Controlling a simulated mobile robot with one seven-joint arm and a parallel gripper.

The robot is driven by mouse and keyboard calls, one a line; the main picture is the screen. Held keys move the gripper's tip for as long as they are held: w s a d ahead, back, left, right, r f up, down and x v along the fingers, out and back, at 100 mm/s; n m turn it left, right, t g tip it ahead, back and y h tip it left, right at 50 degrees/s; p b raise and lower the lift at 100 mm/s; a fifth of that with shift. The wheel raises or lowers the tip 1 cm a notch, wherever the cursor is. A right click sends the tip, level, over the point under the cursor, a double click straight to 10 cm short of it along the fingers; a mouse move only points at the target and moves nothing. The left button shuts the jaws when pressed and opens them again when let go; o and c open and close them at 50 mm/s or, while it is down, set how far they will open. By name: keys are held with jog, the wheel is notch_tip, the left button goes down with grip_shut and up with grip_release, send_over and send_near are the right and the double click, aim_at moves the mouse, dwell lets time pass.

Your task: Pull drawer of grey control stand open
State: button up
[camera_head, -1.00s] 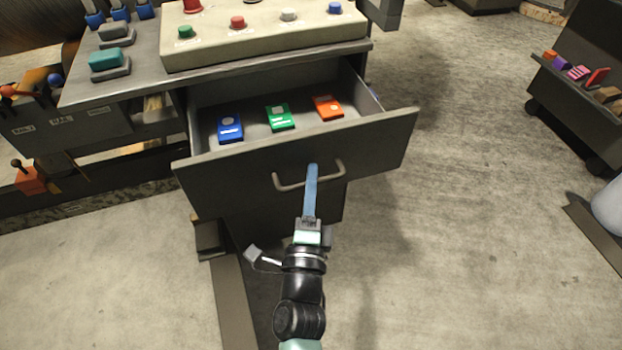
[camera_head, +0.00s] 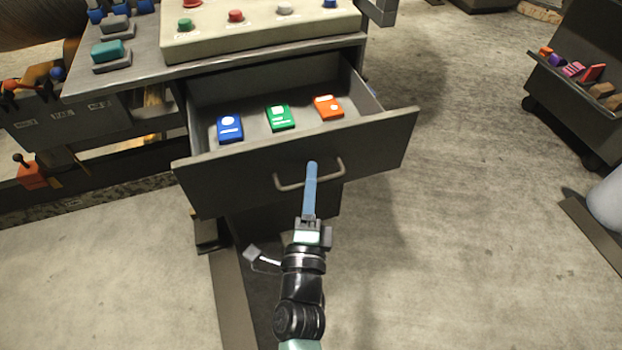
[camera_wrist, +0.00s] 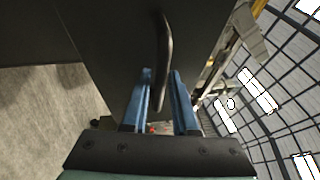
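The grey control stand (camera_head: 140,75) is at the upper left of the head view. Its drawer (camera_head: 240,170) stands well out, with its inside showing. A blue, a green and an orange box lie in it. The drawer's bar handle (camera_head: 290,186) is on the front panel. My gripper (camera_head: 312,168) is at the right part of this handle. The exact contact is partly hidden in the head view.
A beige panel with coloured buttons (camera_head: 250,38) sits on the stand's top. A dark wheeled cart (camera_head: 580,110) with small items is at the right. A pale rounded object (camera_head: 608,203) is at the right edge. The floor (camera_head: 460,200) between is clear.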

jog(key=shift+s, duration=0.1)
jog(key=v, duration=1.2)
jog(key=shift+s, duration=0.4)
